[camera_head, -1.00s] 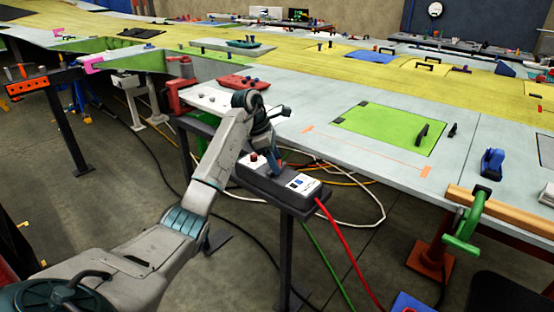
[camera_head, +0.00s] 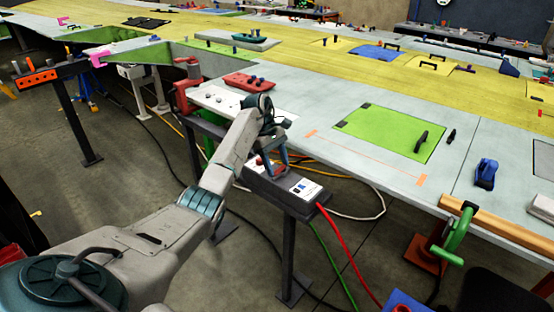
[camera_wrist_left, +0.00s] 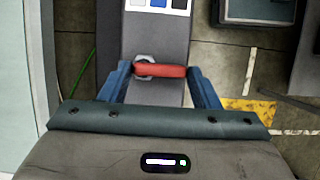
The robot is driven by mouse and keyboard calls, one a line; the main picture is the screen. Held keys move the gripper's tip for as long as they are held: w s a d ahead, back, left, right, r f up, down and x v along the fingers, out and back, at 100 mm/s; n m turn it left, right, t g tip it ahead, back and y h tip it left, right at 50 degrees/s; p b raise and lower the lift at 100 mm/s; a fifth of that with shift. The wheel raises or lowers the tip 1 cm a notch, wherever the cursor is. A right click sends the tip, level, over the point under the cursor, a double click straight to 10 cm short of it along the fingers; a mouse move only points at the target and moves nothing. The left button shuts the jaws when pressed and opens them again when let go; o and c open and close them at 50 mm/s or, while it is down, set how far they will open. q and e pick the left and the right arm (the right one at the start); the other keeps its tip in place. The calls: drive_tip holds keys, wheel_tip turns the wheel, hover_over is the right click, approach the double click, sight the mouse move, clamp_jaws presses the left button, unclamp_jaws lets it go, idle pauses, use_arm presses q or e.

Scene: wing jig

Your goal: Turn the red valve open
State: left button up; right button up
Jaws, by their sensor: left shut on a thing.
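The red valve handle (camera_wrist_left: 160,70) lies crosswise between the two blue fingers of my left gripper (camera_wrist_left: 163,85) in the left wrist view, with a metal nut at its left end. It is mounted on a grey box (camera_wrist_left: 160,35) on a stand. In the head view my left gripper (camera_head: 272,168) points down at the stand's top, and a bit of the red valve (camera_head: 258,161) shows beside the fingers. The gripper is shut on the valve handle. The arm partly hides the box. My right gripper is not in view.
A white panel with labels (camera_head: 305,188) sits at the box's near end, with a red hose (camera_head: 345,255) running down. The large wing table (camera_head: 320,120) lies just behind. A green clamp (camera_head: 455,238) grips its edge at right. Cables lie on the floor.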

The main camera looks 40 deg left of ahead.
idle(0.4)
use_arm(q)
drive_tip(key=o, duration=1)
drive_tip(key=p+v, duration=0.8)
drive_tip(key=v, duration=0.2)
drive_tip(key=shift+a+r, duration=0.1)
drive_tip(key=shift+r, duration=0.3)
drive_tip(key=shift+w, duration=0.1)
